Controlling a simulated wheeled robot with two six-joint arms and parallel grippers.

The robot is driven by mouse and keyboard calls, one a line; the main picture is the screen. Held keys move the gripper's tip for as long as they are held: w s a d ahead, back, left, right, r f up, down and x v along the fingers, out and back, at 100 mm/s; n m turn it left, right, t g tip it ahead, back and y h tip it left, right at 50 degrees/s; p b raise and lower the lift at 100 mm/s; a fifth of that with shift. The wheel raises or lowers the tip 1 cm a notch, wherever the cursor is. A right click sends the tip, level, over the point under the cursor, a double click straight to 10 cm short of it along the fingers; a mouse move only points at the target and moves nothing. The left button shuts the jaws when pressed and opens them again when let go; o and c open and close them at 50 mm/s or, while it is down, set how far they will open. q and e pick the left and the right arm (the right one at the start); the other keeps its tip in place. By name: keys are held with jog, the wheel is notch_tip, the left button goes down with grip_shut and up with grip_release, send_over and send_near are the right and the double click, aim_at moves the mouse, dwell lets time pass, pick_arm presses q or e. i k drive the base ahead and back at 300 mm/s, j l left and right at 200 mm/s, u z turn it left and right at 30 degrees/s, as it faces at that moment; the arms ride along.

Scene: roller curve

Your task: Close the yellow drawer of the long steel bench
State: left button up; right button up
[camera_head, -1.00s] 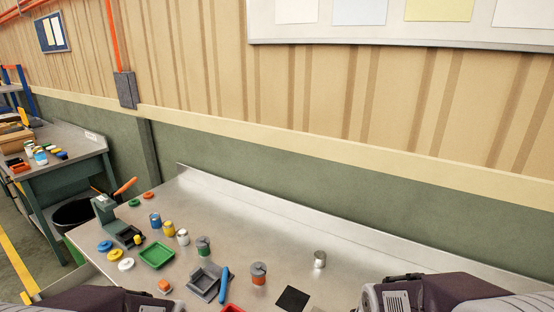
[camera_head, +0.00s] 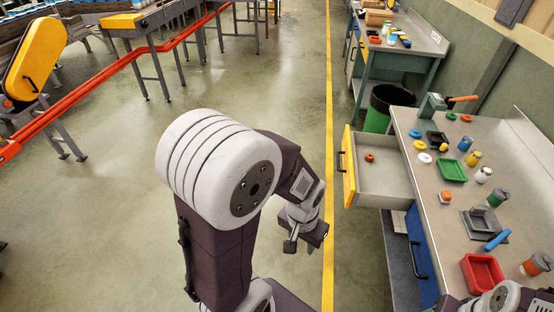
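The yellow drawer stands open, pulled out to the left from the long steel bench (camera_head: 440,205). Its yellow front (camera_head: 348,172) has a dark handle on the outer face, and its grey tray holds a small orange-red piece. My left gripper (camera_head: 300,236) hangs left of and nearer than the drawer front, over the floor and apart from the drawer. Its fingers are small and partly hidden, so I cannot tell whether it is open. Part of my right arm shows at the bottom right corner; its gripper is out of view.
A blue drawer (camera_head: 421,258) in the same bench is shut. The bench top carries a green tray (camera_head: 451,169), a red tray (camera_head: 483,271) and several cans. A black-and-green bin (camera_head: 379,112) stands behind the drawer. Floor left of the yellow line is clear up to the conveyor's orange rail.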

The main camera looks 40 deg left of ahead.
aim_at(383, 182)
jog(key=k+j+u, duration=0.15)
jog(key=j+u, duration=0.3)
jog(key=i+j, duration=0.1)
jog(key=i, duration=0.3)
jog(key=i+j, duration=0.15)
jog(key=i, duration=0.2)
jog(key=i+j+z, duration=0.1)
jog(key=i, duration=0.3)
